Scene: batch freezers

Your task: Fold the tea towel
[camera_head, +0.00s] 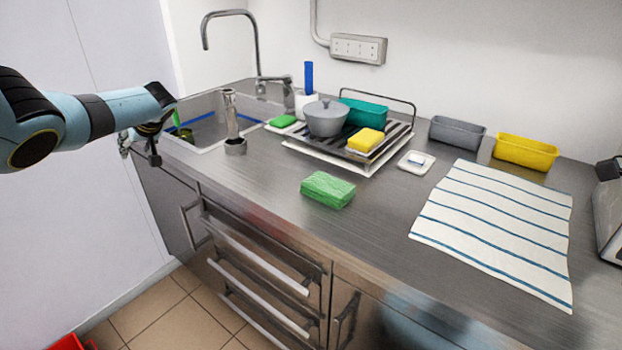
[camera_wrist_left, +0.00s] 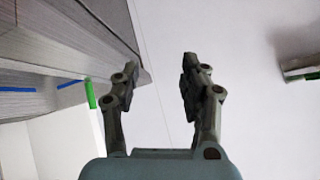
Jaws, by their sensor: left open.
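The tea towel (camera_head: 495,228) is white with blue stripes. It lies flat and spread out on the right part of the steel counter in the head view. My left gripper (camera_head: 140,148) is at the left, by the sink's near left corner, far from the towel. In the left wrist view its two fingers (camera_wrist_left: 152,85) stand apart with nothing between them. The towel does not show in the left wrist view. My right gripper is not in view.
Behind are a drying rack with a pot (camera_head: 323,118) and yellow sponge (camera_head: 365,140), a soap dish (camera_head: 415,162), a grey bin (camera_head: 457,133) and a yellow bin (camera_head: 525,152). An appliance (camera_head: 608,210) stands at the right edge.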

